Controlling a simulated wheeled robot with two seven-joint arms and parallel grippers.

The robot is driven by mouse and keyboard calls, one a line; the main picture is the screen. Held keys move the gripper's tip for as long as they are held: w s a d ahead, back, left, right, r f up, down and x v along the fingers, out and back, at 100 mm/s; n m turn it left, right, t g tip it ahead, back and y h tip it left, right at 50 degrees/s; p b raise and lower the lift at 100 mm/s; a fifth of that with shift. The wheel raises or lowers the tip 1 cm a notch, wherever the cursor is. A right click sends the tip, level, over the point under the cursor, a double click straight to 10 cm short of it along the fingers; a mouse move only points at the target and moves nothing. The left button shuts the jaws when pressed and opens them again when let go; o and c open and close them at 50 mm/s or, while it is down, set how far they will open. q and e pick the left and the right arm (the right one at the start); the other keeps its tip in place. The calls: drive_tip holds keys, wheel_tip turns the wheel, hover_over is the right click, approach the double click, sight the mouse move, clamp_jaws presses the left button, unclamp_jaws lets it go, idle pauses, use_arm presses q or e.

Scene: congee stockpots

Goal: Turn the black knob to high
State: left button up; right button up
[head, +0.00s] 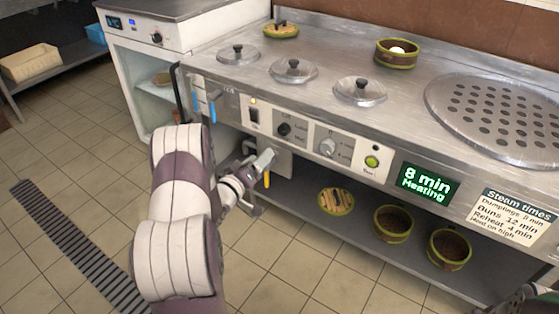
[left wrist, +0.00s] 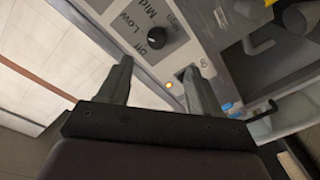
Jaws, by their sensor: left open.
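The black knob (head: 284,130) sits on a light plate on the front panel of the steel counter. It also shows in the left wrist view (left wrist: 157,38), with Off, Low, Mid and High printed around it; I cannot make out its setting surely. My left gripper (head: 252,182) is open and empty, below and left of the knob in the head view. In the left wrist view its two fingers (left wrist: 157,66) stand apart, and the knob shows beyond the gap between them, not touched. A dark part of my right gripper (head: 527,299) shows at the bottom right corner; its jaws are unclear.
A green display (head: 426,184) reads "8 min Heating".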

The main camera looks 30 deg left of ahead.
sight(283, 133)
use_arm(q)
drive_tip(key=w+b, duration=0.4)
drive_tip(key=w, duration=0.7)
drive_tip(key=shift+w, duration=0.25)
drive_tip(key=shift+w+d+r, duration=0.1)
drive_tip(key=shift+w+r, duration=0.05)
drive_tip(key=shift+w, duration=0.3)
drive_tip(key=c, duration=1)
